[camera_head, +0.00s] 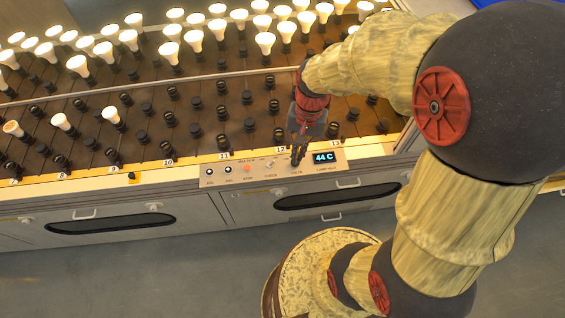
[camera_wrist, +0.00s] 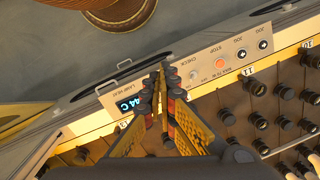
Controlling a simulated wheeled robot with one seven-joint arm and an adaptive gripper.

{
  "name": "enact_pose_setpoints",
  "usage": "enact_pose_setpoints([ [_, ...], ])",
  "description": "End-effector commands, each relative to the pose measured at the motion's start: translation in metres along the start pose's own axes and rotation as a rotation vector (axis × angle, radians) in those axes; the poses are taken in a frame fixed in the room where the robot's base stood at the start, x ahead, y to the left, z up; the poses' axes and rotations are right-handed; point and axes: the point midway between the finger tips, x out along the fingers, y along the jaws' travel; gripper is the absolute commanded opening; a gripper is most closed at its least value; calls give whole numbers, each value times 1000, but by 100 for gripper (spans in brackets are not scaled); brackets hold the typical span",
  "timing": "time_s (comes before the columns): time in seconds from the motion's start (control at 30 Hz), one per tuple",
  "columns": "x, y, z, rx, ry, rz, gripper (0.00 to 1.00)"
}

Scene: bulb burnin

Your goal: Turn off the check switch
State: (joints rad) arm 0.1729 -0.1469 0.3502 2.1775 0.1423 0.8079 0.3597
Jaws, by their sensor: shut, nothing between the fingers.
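The control panel (camera_head: 232,177) sits on the front edge of the lamp rack; it also shows in the wrist view (camera_wrist: 205,82). The check switch (camera_wrist: 193,74) is a small pale toggle beside the orange stop button (camera_wrist: 219,63); it is tiny in the head view (camera_head: 271,164), and its lever position cannot be told. My gripper (camera_head: 297,160) is shut and empty, pointing down at the panel between the check switch and the lit display (camera_head: 324,157), which reads 44 C. In the wrist view the fingertips (camera_wrist: 160,77) are just beside the switch and hide part of the panel; contact cannot be told.
Two black jog buttons (camera_head: 210,171) are at the panel's left end. Rows of dark sockets (camera_head: 195,103) and lit bulbs (camera_head: 169,50) fill the rack behind. Drawers with dark slots (camera_head: 110,224) line the front. The grey floor (camera_head: 150,280) in front is clear at left.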

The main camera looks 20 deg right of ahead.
Motion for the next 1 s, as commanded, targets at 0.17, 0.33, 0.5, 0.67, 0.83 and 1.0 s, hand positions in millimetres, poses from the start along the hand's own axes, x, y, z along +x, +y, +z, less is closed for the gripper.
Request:
enact_pose_setpoints([
  [0.17, 71, -7, -32, 371, -73, 1, 0],
  [0.33, 100, -23, -62, 732, -78, -25, 0],
  [0.5, 93, -39, -88, 1003, -48, -83, 0],
  [0.67, 93, -41, -92, 1146, -45, -96, 0],
  [0.83, 92, -41, -92, 1194, -46, -97, 0],
  [1.0, 92, -41, -92, 1196, -46, -97, 0],
])
